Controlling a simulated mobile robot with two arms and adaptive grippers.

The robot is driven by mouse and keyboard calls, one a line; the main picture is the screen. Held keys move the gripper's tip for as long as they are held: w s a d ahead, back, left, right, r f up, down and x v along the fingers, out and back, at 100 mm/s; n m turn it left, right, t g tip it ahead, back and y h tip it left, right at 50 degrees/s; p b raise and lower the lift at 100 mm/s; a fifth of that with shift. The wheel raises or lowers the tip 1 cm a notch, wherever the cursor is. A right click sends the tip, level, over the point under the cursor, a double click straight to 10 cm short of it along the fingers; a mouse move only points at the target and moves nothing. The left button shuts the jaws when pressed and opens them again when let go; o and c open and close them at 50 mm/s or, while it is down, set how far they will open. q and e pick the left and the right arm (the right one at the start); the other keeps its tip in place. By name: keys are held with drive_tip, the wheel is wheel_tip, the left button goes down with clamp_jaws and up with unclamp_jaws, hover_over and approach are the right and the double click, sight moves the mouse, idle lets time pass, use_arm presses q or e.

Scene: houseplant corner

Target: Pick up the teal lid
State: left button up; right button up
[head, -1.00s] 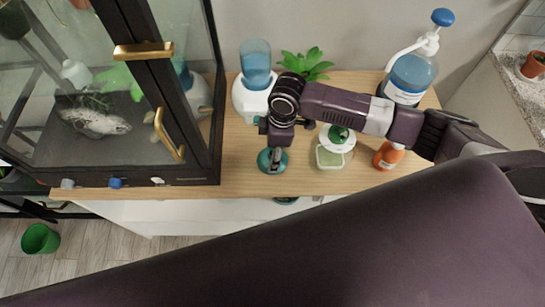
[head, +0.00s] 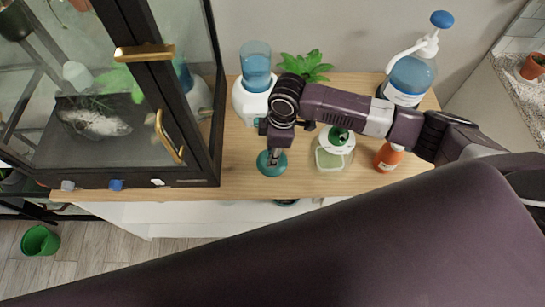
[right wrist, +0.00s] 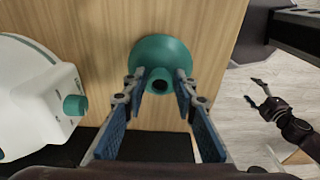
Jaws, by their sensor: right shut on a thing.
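The teal lid (head: 266,168) is a round dome at the front of the wooden cabinet top. The right wrist view shows it from above (right wrist: 172,50), with a raised central knob that has a dark hole. My right gripper (right wrist: 159,86) has its fingers on both sides of this knob and is shut on it. In the head view my right gripper (head: 273,157) is over the lid and hides part of it. I cannot tell whether the lid rests on the wood or hangs just above it. My left gripper (right wrist: 259,94) is open and empty over the floor.
A white device with a blue tank (head: 255,72) stands just behind the lid. A glass cabinet (head: 190,130) is to the left.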

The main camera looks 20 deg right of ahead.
drive_tip(key=shift+s+f, duration=0.25)
